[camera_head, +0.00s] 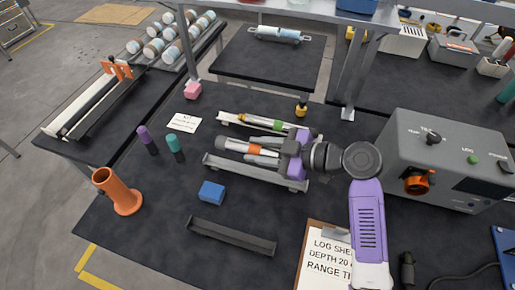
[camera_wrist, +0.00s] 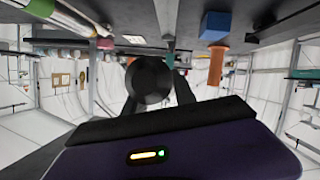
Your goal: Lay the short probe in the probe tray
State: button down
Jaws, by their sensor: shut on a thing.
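My purple gripper (camera_head: 264,150) reaches leftward over the middle of the dark table. Its fingers are shut on a white, grey and dark cylinder with an orange band (camera_head: 254,150), seemingly the short probe. It lies roughly level above a grey cradle (camera_head: 256,177); I cannot tell if they touch. In the wrist view a round dark end (camera_wrist: 150,80) shows between the fingers (camera_wrist: 155,100). Behind it, a longer probe with a green band (camera_head: 260,122) lies on a pale holder. An empty dark trough (camera_head: 232,238) is at the front. Which one is the probe tray is unclear.
A blue block (camera_head: 211,193), purple cylinder (camera_head: 146,138), teal cylinder (camera_head: 174,145) and orange tube stand (camera_head: 119,190) are to the left. A grey instrument box (camera_head: 445,160) stands right, a clipboard (camera_head: 325,258) in front.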

jog(key=b, duration=0.3)
send_over(258, 175)
jog(key=shift+f, duration=2.75)
jog(key=shift+f+b, duration=1.4)
jog(key=shift+b, duration=0.05)
jog(key=shift+f, duration=0.1)
jog(key=c, duration=0.9)
grip_release()
jog(key=shift+c, duration=0.2)
jog(key=shift+b+v, duration=0.85)
jog(key=shift+v, duration=3.05)
